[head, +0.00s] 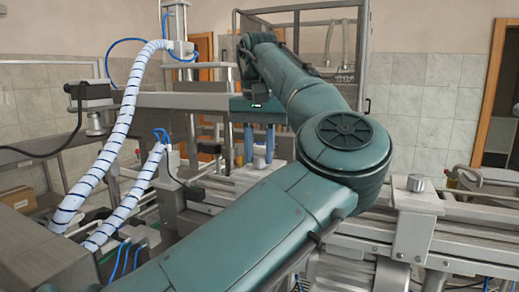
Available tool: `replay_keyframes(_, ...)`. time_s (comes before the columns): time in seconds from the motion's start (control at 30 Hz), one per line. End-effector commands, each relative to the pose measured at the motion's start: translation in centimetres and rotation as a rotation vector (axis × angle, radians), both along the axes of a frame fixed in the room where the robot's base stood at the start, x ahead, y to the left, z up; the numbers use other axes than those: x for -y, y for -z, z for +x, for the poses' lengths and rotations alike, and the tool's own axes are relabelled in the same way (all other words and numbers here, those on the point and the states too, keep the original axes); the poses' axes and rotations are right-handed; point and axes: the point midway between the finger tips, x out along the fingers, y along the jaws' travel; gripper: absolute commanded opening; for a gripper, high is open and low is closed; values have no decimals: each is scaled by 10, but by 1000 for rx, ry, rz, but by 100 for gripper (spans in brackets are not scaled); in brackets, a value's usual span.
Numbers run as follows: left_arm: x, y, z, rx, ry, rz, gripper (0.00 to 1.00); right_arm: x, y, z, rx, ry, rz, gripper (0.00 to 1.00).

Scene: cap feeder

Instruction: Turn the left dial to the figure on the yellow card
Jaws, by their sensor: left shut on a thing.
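My left gripper (259,161) points down in the middle of the head view, its two blue fingers hanging below a teal body. It is shut on a small grey thing at the machine, at the place of the left dial. The fingers cover most of the dial, and no figures on it can be read. My left arm crosses the picture from the bottom and hides much of the machine behind it. I cannot make out the yellow card. My right gripper is not in view.
Striped hoses (115,130) curve down on the left, with a dark camera-like unit (90,95) beside them. A metal rail (470,222) with a clamp block (418,215) runs to the right. A metal frame (300,12) stands behind my arm.

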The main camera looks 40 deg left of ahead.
Motion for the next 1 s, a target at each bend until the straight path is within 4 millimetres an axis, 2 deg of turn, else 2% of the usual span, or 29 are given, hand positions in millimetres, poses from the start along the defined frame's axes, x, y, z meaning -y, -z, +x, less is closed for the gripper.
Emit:
replay_keyframes(0.57,0,-1,0,3,32,1,3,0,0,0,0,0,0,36)
replay_keyframes(0.6,0,-1,0,3,32,1,28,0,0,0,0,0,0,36)
replay_keyframes(0.83,0,-1,0,1,31,0,47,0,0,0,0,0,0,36)
replay_keyframes(1.0,0,0,0,1,31,0,48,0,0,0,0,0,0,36)
